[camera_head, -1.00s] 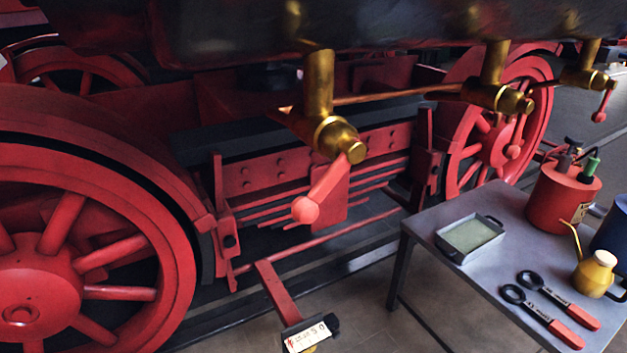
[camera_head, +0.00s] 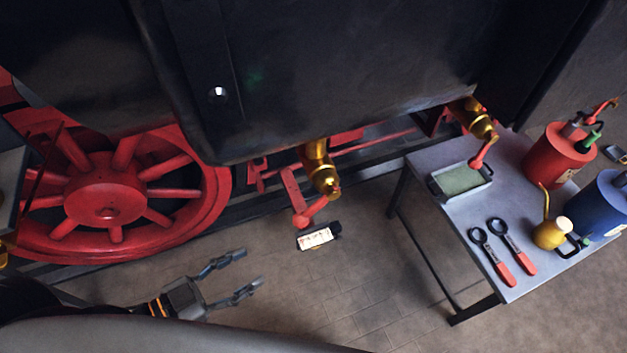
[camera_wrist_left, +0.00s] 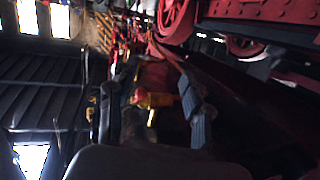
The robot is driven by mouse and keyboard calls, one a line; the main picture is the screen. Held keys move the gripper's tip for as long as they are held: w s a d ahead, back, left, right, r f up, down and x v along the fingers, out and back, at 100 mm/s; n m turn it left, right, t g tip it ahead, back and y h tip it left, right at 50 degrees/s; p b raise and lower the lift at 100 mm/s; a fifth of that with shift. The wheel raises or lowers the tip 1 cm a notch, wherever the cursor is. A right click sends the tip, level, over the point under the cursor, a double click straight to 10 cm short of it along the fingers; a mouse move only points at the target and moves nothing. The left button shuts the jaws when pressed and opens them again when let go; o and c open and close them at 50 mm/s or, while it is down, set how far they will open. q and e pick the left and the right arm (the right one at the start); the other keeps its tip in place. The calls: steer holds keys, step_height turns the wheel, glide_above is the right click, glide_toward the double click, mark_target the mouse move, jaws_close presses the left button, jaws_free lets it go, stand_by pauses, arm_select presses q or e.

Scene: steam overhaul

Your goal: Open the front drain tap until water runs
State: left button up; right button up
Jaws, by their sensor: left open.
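A brass tap (camera_head: 322,172) hangs under the dark cylinder casing near the middle of the head view. Its red lever (camera_head: 312,211) slants down to the left and ends in a ball. A second brass tap (camera_head: 472,118) with a red lever (camera_head: 484,153) hangs farther right. I cannot tell which is the front one. No stream of water shows at either. My left gripper (camera_head: 249,271) is open and empty, to the lower left of the nearer tap and apart from it. In the left wrist view, a small yellow and red thing (camera_wrist_left: 150,98) shows beyond the open fingers. My right gripper is not in view.
A white label (camera_head: 315,238) is below the nearer lever. A red spoked wheel (camera_head: 110,195) stands at left. A grey table (camera_head: 440,220) at right carries a tray (camera_head: 461,181), wrenches (camera_head: 497,252), a yellow oil can (camera_head: 551,233) and red and blue cans. The paved floor between is clear.

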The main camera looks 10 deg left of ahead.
mark_target(302, 220)
arm_select(q)
step_height(302, 220, up, 8)
steer(key=s+r+h+p, duration=0.1)
steer(key=h+p, duration=0.1)
steer(key=p, duration=0.1)
steer(key=shift+m+t, duration=0.3)
steer(key=shift+t, duration=0.1)
steer(key=p+x, duration=0.2)
steer(key=x, duration=1.1)
steer(key=shift+d+f, duration=0.15)
steer(key=shift+d, duration=0.2)
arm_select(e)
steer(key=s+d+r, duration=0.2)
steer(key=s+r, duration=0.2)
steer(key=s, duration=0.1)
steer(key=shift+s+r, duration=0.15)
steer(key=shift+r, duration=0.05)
arm_select(q)
jaws_close()
steer(key=shift+w, duration=0.1)
